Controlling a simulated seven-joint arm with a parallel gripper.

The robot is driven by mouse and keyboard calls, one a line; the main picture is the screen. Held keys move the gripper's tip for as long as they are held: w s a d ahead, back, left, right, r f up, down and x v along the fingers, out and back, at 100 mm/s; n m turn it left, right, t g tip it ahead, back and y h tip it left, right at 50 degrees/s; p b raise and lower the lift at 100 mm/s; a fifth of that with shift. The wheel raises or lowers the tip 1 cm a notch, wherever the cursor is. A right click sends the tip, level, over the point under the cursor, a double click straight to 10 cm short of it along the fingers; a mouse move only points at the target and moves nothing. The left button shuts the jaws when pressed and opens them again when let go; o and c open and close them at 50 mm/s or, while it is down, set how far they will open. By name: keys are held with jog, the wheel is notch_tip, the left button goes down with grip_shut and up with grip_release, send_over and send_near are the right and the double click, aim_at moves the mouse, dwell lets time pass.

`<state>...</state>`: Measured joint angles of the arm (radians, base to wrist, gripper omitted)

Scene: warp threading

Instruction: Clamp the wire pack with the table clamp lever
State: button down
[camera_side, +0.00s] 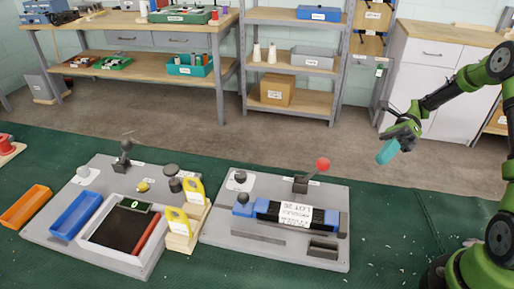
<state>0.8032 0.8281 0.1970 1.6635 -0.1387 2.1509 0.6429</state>
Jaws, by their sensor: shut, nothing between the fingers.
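The wire pack (270,210) is a dark bundle with a white "LOT 26" label, lying across the grey plate on the right of the green mat. Blue blocks sit at its left end and near its right end. The clamp lever (323,164) has a red ball knob and rises from a dark base behind the pack, tilted up to the right. My gripper (385,157) is up at the right, above and to the right of the lever, well apart from it. Its teal fingers point down-left and are shut and empty.
A second grey plate (45,222) on the left holds a framed tray, a blue bin (75,215) and knobs. Yellow-faced upright pieces (195,190) stand between the plates. An orange bin (26,206) is at far left. The mat right of the lever plate is clear.

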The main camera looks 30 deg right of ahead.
jog(key=d+f+m+t+y, duration=0.6)
jog(key=d+f+m, duration=0.1)
jog(key=m, duration=0.3)
jog(key=shift+w+d+f+t+y, duration=0.15)
jog(key=shift+w+d+t+y, duration=0.05)
jog(key=shift+w+t+y, duration=0.1)
jog(key=shift+a, duration=0.1)
jog(key=x, duration=2)
jog(key=shift+s, duration=0.1)
jog(key=w+a+r+m+g+h, duration=0.2)
jog(key=w+a+r+m+h, duration=0.2)
jog(key=w+a+h, duration=0.3)
jog(key=shift+w+a+r+m+g+h, duration=0.3)
jog(key=shift+w+a+r+m+h, duration=0.05)
jog(key=shift+m+h, duration=0.45)
jog(key=shift+a, duration=0.15)
